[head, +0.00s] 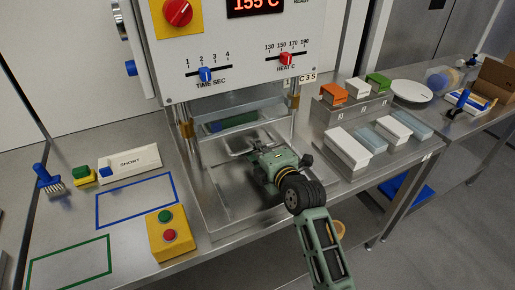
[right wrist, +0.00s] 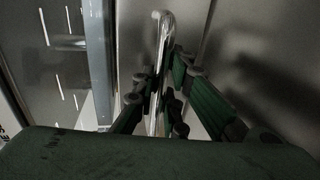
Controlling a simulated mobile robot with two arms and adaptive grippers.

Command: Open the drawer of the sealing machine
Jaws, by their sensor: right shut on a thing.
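My right gripper (head: 262,152) is at the drawer's front in the head view. In the right wrist view, the fingers of my right gripper (right wrist: 158,105) are shut on a shiny bar handle (right wrist: 164,45), one finger on each side. The gripper hides most of the handle in the head view. My left gripper is not in view.
A yellow box with green and red buttons (head: 170,234) stands at the front left of the table. A rack of coloured and white boxes (head: 348,146) stands to the right. A white plate (head: 411,91) is behind it.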

